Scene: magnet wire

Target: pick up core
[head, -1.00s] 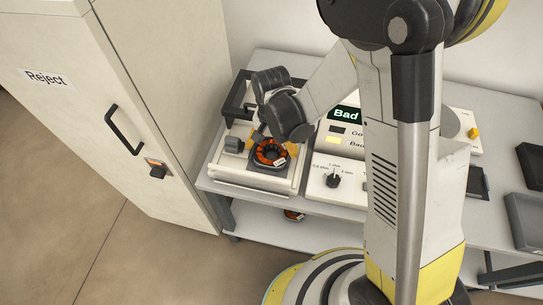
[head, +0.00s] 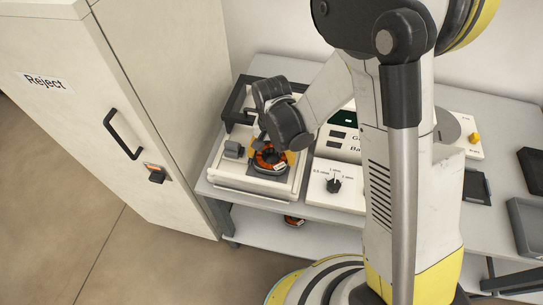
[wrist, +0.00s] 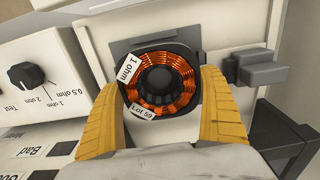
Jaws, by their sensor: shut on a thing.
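The core (wrist: 160,82) is a black ring wound with copper wire. It carries white labels reading "1 ohm" and "Lot 59". In the wrist view my gripper (wrist: 164,95) has one yellow finger on each side of the core and is shut on it. In the head view the core (head: 268,158) is at the front of the white test fixture (head: 225,180), in or just above its dark seat. I cannot tell whether it still touches the seat. My wrist hides part of the core there.
A tester with a dial (head: 334,185) stands right of the fixture. A grey block (wrist: 242,70) sits beside the core. The tall Reject cabinet (head: 60,120) is at the left, its door shut. Another core (head: 294,221) lies on the lower shelf. Dark trays (head: 525,222) are at the right.

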